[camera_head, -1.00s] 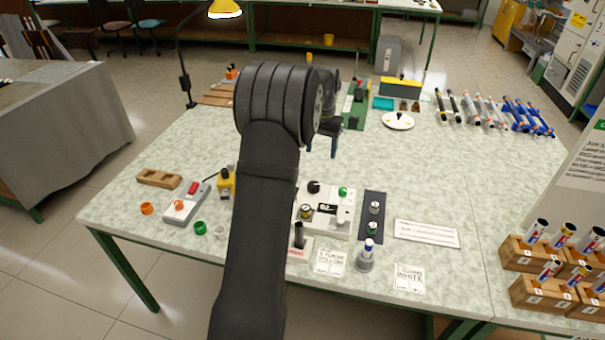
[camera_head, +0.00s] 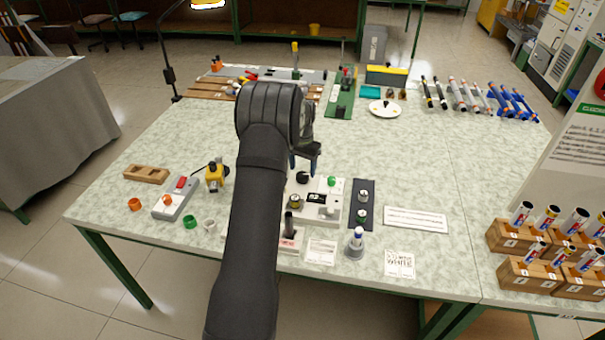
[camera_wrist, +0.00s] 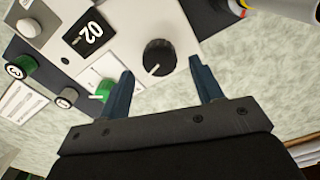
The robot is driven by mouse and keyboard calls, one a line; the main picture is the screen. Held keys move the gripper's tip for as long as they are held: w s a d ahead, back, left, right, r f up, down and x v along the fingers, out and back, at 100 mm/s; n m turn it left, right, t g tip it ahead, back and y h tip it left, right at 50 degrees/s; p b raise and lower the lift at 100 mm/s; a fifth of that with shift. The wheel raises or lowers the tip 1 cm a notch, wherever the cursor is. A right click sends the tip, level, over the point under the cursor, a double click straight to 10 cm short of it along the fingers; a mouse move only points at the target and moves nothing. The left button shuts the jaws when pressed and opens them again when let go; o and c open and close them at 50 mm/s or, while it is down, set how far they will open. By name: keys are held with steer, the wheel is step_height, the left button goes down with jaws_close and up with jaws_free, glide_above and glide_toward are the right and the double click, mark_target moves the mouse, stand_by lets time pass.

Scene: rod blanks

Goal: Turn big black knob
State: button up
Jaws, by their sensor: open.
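The big black knob (camera_head: 303,177) sits at the back left corner of a white control panel (camera_head: 322,212). In the wrist view the knob (camera_wrist: 157,57) is round and dark with a white pointer line. My gripper (camera_head: 304,168) is just above and behind the knob. In the wrist view my gripper (camera_wrist: 167,82) is open, with one blue finger on each side of the knob. Both fingers appear apart from it, with a wider gap on the right. I cannot tell the height between fingertips and knob.
A green knob (camera_head: 332,181) is beside the black knob; in the wrist view the green knob (camera_wrist: 104,89) is close to the left finger. A dark panel with knobs (camera_head: 362,205) stands to the right. A yellow box (camera_head: 214,178) is at the left.

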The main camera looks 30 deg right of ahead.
mark_target(302, 174)
steer(key=shift+f, duration=1.65)
steer(key=c, duration=1)
steer(key=shift+n, duration=2)
steer(key=o, duration=1)
step_height(302, 174, up, 18)
steer(key=shift+f, duration=0.25)
